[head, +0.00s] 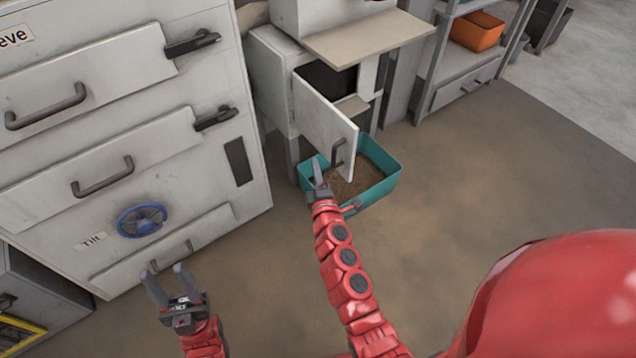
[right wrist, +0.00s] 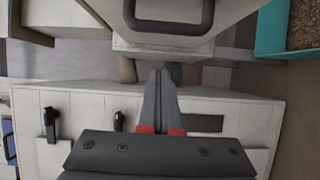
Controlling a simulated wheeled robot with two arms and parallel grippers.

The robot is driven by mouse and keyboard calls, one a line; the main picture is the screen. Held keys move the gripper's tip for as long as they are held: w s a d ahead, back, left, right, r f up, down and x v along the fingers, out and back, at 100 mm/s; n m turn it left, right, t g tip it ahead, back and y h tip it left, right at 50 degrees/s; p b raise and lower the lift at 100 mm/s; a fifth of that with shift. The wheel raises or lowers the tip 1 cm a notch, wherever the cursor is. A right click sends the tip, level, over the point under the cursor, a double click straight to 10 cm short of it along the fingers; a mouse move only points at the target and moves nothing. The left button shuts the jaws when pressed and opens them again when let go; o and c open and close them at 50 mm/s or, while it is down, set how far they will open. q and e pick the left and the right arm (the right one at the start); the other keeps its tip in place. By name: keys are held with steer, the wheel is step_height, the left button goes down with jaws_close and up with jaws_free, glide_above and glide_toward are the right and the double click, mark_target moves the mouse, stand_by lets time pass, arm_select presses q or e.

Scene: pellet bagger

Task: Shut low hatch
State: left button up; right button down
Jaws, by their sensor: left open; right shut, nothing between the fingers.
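The low hatch (head: 323,117) is a pale door standing open on the grey-white machine under a wooden shelf, with a dark opening behind it. Its dark handle (head: 338,152) faces me; in the right wrist view the hatch handle (right wrist: 172,22) spans the top. My right gripper (head: 318,170) is shut and empty, just below and left of the handle, apart from it as far as I can tell. In the right wrist view my right fingers (right wrist: 162,98) lie together. My left gripper (head: 166,282) is open and empty, before the large cabinet's bottom drawer.
A teal bin (head: 382,184) of brown pellets stands on the floor beneath the hatch. The large cabinet (head: 247,190) with drawers and a blue handwheel (head: 142,220) fills the left. A shelf with an orange bin (head: 475,32) stands back right. The floor at right is clear.

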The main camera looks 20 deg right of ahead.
steer(key=shift+d+f, duration=0.1)
steer(key=shift+d, duration=1.7)
steer(key=shift+d, duration=0.15)
